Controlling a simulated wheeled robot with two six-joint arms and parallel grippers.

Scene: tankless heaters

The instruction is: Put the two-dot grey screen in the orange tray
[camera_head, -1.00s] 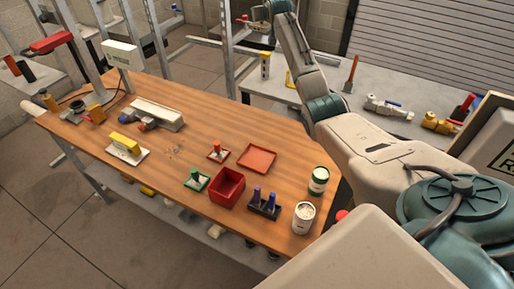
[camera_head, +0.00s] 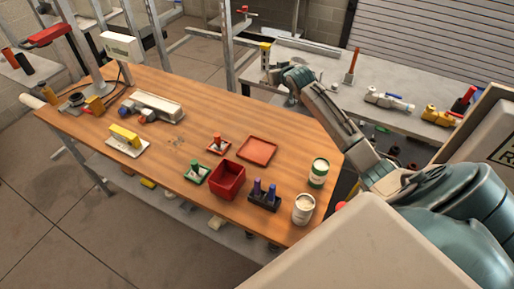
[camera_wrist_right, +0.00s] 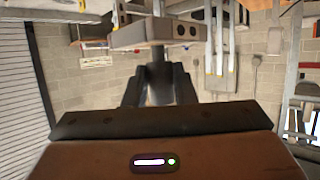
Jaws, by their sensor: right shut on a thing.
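The grey screen with two dark dots (camera_wrist_right: 150,35) shows at the top of the right wrist view, at the tips of my right gripper (camera_wrist_right: 159,62), which is shut on it. In the head view my right gripper (camera_head: 276,76) is small, over the near edge of the back bench, and the screen there is hard to make out. The flat orange tray (camera_head: 257,150) lies empty on the wooden table, well in front of that gripper. My left gripper is not in view.
On the wooden table (camera_head: 180,205), a red open box (camera_head: 226,181), a small red tray (camera_head: 218,146), a green tray (camera_head: 195,174), a dark holder (camera_head: 263,197) and two cans (camera_head: 319,172) surround the orange tray. A red-handled tool (camera_head: 352,66) stands on the back bench.

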